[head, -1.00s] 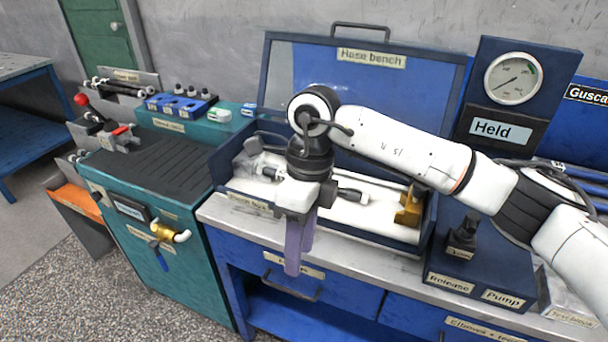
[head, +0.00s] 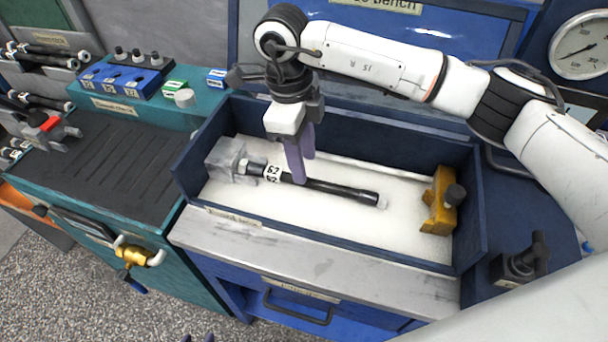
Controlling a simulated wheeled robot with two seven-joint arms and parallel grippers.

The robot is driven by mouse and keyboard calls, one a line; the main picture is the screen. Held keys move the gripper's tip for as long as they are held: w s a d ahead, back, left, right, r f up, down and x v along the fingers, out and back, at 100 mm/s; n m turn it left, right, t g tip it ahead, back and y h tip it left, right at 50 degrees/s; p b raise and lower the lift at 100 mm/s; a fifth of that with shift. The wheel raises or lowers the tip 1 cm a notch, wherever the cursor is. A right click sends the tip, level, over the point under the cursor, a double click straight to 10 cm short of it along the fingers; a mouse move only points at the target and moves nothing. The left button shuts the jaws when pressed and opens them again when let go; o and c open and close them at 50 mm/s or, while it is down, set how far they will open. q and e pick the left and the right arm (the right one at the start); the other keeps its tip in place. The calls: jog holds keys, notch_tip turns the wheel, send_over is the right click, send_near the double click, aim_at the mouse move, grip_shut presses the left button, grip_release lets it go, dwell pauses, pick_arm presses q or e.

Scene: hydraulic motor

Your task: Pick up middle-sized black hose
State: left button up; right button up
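A black hose (head: 341,189) lies in the blue open bench box. Its left end is at a grey clamp block (head: 228,160), beside a white tag marked 62. My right gripper (head: 300,172) points down at this hose; its purple fingers look slightly apart, one in front of the hose and one behind. I cannot tell if they touch it. More black hoses lie on the rack at the far left, an upper group (head: 48,52) and a lower group (head: 40,101). I cannot tell which hose is middle-sized. Only the fingertips of my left gripper (head: 198,338) show, apart, at the bottom edge.
A teal cabinet (head: 110,170) with a brass valve (head: 132,256) is at left. A gauge (head: 582,45) is at upper right.

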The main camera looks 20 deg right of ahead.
aim_at(310, 180)
jog(key=f, duration=0.1)
jog(key=f+p, duration=0.1)
jog(key=f, duration=0.1)
jog(key=d+f, duration=0.1)
jog(key=shift+s+d+f, duration=0.1)
jog(key=shift+s+f, duration=0.25)
jog(key=shift+f, duration=0.4)
jog(key=shift+w, duration=0.1)
jog(key=c, duration=0.8)
pick_arm(q)
jog(key=shift+w+r, duration=0.4)
jog(key=shift+r, duration=0.45)
pick_arm(e)
jog(key=shift+r, duration=0.1)
grip_shut()
